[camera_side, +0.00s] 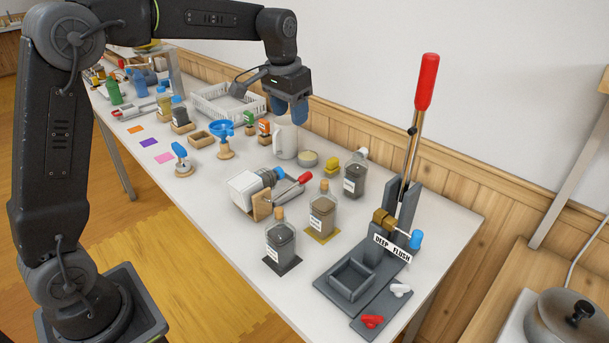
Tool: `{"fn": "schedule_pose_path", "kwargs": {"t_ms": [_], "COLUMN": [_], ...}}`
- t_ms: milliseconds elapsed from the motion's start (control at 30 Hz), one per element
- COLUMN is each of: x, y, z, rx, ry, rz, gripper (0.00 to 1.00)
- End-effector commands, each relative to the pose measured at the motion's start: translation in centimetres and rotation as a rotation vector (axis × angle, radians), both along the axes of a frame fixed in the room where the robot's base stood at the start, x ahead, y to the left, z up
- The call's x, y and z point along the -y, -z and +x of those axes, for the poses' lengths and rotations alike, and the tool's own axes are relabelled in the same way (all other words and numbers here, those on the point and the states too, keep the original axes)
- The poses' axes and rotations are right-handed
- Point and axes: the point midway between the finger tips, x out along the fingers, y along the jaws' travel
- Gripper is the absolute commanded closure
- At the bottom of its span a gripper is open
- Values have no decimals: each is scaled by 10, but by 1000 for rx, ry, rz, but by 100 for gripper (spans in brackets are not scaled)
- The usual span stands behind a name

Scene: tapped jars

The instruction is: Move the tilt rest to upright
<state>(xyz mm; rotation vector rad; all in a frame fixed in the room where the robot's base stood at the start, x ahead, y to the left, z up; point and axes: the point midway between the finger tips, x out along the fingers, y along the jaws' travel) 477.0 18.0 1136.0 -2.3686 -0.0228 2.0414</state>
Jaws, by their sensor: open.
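What looks like the tilt rest is the block-like fixture (246,190) in the middle of the table, with a white body, a wooden block, a dark ribbed part and a red-tipped lever (305,178). No label on it is readable, so I cannot be sure of its name. The lever slants up to the right. My gripper (289,113) points down with blue fingers, open and empty, above and behind the fixture. It is over or near a pale jug (286,142); whether it touches the jug cannot be told.
A tall red-handled press labelled DEEP FLUSH (392,248) stands at the right. Two corked jars, one on a dark mat (281,240), one on a yellow mat (322,213), stand in front.

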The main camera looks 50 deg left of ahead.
Motion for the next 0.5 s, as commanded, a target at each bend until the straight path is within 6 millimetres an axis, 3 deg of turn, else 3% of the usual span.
{"fn": "schedule_pose_path", "kwargs": {"t_ms": [33,200,333,500], "x": [-8,-31,-42,-48], "y": [16,59,84,99], "z": [19,63,82,90], "rx": [-29,-99,-133,-149], "ry": [-3,-2,-1,0], "rz": [-3,-12,-18,-21], "gripper": [47,47,47,47]}}
